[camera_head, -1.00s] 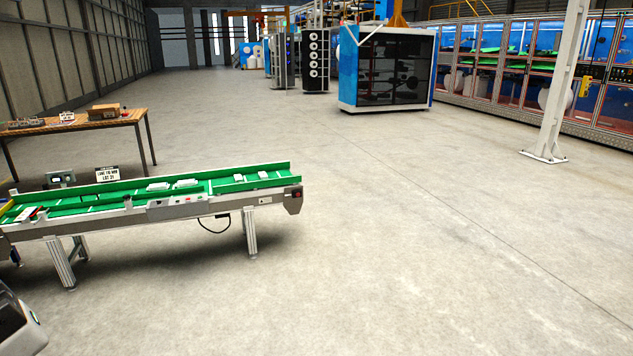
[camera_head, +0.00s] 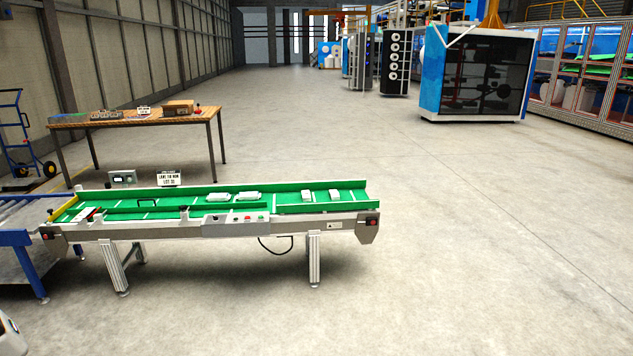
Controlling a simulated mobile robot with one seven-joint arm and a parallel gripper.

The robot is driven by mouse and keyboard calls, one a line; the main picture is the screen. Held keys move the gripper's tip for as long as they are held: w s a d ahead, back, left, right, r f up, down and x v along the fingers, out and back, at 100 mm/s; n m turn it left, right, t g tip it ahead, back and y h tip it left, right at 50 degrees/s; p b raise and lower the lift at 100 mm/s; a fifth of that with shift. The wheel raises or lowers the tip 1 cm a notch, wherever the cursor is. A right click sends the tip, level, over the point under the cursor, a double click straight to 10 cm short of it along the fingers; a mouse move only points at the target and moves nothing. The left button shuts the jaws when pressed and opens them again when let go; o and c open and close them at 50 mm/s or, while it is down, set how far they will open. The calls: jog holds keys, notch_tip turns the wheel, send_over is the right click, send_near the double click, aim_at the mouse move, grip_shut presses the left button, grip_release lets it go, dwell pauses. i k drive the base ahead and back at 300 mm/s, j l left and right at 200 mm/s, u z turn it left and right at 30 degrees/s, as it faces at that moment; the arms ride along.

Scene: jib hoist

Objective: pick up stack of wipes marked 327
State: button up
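Several small white packs lie on the green belt of a conveyor (camera_head: 192,210) in the left half of the head view. Two packs (camera_head: 233,197) lie close together near the belt's middle. Another pack (camera_head: 308,197) and one beside it (camera_head: 334,195) lie farther right, near the belt's end. A flat white item (camera_head: 86,214) lies at the belt's left end. The packs are too small for me to read any number, so I cannot tell which is marked 327.
A sign (camera_head: 169,179) stands behind the conveyor. A wooden table (camera_head: 150,121) with boxes is beyond it. A blue-framed roller conveyor (camera_head: 17,236) adjoins at left, with a blue hand truck (camera_head: 20,135) behind. A large blue machine (camera_head: 476,75) stands far right. The floor (camera_head: 480,240) at right is clear.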

aim_at(334, 194)
jog(key=i+u, duration=0.25)
jog(key=i, duration=0.95)
jog(key=i+j+z, duration=0.25)
jog(key=i, duration=0.4)
jog(key=i+j+z, duration=0.25)
jog(key=i+j, duration=0.35)
jog(key=i, duration=0.05)
